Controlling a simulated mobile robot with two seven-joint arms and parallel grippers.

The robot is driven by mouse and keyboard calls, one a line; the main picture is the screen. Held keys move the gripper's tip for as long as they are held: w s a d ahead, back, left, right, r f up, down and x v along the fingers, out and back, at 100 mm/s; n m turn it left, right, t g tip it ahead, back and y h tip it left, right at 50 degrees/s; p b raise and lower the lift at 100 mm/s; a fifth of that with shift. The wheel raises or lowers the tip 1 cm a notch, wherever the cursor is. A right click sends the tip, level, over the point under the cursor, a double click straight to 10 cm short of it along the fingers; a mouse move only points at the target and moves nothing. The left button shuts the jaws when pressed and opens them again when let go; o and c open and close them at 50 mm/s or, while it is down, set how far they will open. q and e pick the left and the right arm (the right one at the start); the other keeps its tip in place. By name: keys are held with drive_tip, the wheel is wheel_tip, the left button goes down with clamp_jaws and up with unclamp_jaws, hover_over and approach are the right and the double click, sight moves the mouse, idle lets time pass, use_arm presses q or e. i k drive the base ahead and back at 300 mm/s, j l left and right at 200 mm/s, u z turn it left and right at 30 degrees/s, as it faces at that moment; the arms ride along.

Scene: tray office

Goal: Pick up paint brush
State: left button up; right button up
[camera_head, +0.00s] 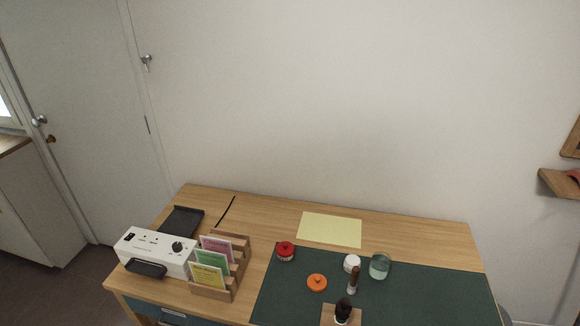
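A thin dark stick-like item (226,211) lies slanted on the bare wood at the back left of the desk. It may be the paint brush, but it is too small to be sure. A short item with a brown handle and a pale lower end (353,281) is on the green mat (280,300), right of the middle. I cannot tell whether this is a brush or another tool. Neither of my grippers is in view.
The wooden desk (270,218) holds a white device (150,252), a card rack (238,272), a black tray (181,221), a yellow sheet (331,230), a red-lidded jar (285,252), an orange lid (317,282), a white jar (352,263) and a glass (379,267).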

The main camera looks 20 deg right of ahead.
sight(350, 290)
drive_tip(key=z, duration=1.1)
